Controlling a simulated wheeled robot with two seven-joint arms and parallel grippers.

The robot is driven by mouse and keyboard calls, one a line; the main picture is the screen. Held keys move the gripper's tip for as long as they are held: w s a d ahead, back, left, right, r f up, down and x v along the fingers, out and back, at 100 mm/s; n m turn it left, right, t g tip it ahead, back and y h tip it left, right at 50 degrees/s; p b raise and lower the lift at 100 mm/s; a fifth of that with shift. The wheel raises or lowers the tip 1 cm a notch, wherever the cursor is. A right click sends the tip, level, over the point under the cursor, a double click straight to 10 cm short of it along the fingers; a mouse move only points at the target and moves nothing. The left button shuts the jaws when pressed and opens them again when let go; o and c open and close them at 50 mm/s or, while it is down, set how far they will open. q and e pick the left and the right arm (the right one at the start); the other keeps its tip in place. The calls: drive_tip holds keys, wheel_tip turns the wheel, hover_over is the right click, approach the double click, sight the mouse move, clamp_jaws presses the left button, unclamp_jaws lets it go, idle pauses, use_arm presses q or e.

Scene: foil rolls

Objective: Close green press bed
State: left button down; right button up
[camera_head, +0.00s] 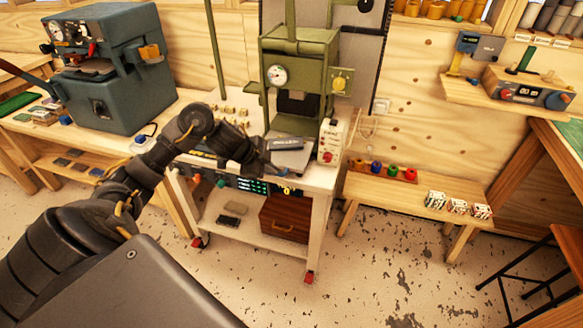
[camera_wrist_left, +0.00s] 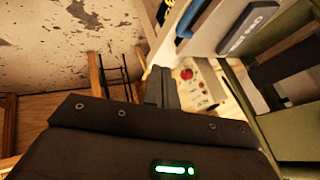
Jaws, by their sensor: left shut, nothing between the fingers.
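The green press (camera_head: 300,48) stands on a white wheeled cart. Its grey bed (camera_head: 291,162) sticks out at the front, with a dark lettered block (camera_head: 287,144) on it. A blue handle shows on the bed's front in the left wrist view (camera_wrist_left: 188,20). My left gripper (camera_head: 272,170) is at the bed's front left, its fingers partly hidden in the head view. In the left wrist view its fingers (camera_wrist_left: 162,86) are shut and empty, apart from the bed (camera_wrist_left: 215,28). I cannot tell if they touch anything below. My right gripper is not in view.
A control box (camera_head: 330,142) with a red button stands right of the bed. A blue-grey machine (camera_head: 105,75) stands left on a bench. A low wooden bench (camera_head: 405,195) with coloured spools is at right. The floor in front of the cart is clear.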

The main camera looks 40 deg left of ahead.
sight(291, 170)
use_arm(q)
drive_tip(key=shift+w+d+f+b, duration=0.1)
drive_tip(key=shift+w+f, duration=1.2)
drive_tip(key=shift+w, duration=0.3)
drive_tip(key=shift+w+d+f+b, duration=0.1)
drive_tip(key=shift+w+d+f, duration=0.05)
drive_tip(key=shift+w+f, duration=1.35)
drive_tip(key=shift+w+d+f+b, duration=0.1)
drive_tip(key=shift+w+f, duration=1.05)
drive_tip(key=shift+w, duration=0.55)
